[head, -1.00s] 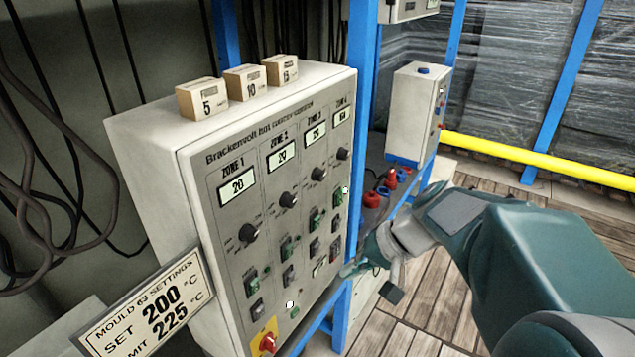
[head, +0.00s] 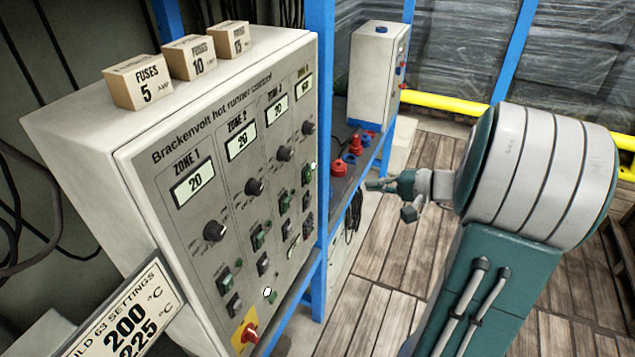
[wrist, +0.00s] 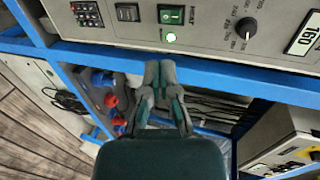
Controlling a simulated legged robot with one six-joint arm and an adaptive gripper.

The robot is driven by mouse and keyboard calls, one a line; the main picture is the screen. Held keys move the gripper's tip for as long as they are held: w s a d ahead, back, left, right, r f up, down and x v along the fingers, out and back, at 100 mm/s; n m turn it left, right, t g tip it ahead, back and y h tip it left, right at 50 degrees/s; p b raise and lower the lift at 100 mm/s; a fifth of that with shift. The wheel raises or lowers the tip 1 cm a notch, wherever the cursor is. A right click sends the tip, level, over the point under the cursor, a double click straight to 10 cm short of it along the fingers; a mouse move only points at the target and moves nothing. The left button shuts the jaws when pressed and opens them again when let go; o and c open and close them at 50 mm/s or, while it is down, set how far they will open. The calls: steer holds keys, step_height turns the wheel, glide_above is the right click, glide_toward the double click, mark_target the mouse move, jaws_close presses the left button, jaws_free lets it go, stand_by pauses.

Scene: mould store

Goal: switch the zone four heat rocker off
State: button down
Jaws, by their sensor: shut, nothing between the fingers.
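The control cabinet (head: 150,150) has zone columns side by side on its grey face; zone four is the far right column. Its green heat rocker (head: 306,174) shows also in the wrist view (wrist: 170,14), at the top. A lamp (wrist: 171,38) beside it glows pale green. I cannot tell which side of the rocker is pressed in. The zone four knob (wrist: 245,28) and display (wrist: 303,38), reading about 160, lie to its right there. My gripper (head: 372,185) is shut and empty, right of the panel and apart from it; in the wrist view its tips (wrist: 160,66) sit below the rocker.
A black rocker (wrist: 128,12) sits beside the green one. A blue frame post (head: 322,120) stands at the cabinet's right edge. Red and blue connectors (head: 356,144) are on the bench behind my gripper. Fuse boxes (head: 139,82) stand on top. Wooden floor is clear right.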

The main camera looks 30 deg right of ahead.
mark_target(303, 183)
steer(key=x, duration=1.4)
steer(key=shift+w+f, duration=0.1)
steer(key=shift+w+a+f, duration=0.1)
steer(key=shift+a, duration=0.1)
steer(key=shift+d, duration=0.1)
